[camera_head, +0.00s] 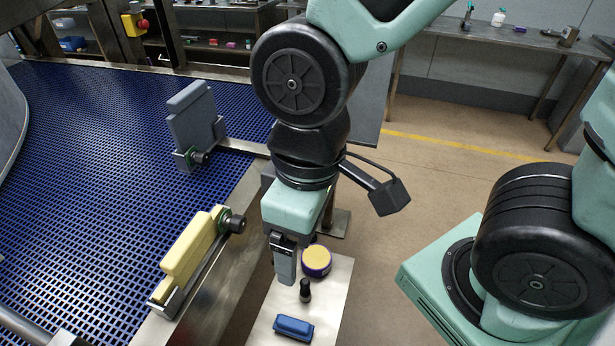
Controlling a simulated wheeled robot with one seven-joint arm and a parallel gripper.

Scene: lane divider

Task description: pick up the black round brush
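The black round brush (305,291) stands upright on a small steel table, its narrow end up. My gripper (285,280) points down over the table's left side, just left of and above the brush in the picture. The brush shows whole and apart from the gripper. The grey fingers line up in this view, so I cannot tell whether they are open or shut.
The steel table (338,285) also holds a yellow-topped round tin (316,261) behind the brush and a blue block-like item (294,328) in front. At left are a blue mesh conveyor (100,150), a yellow guide block (192,245) and a grey one (192,118).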

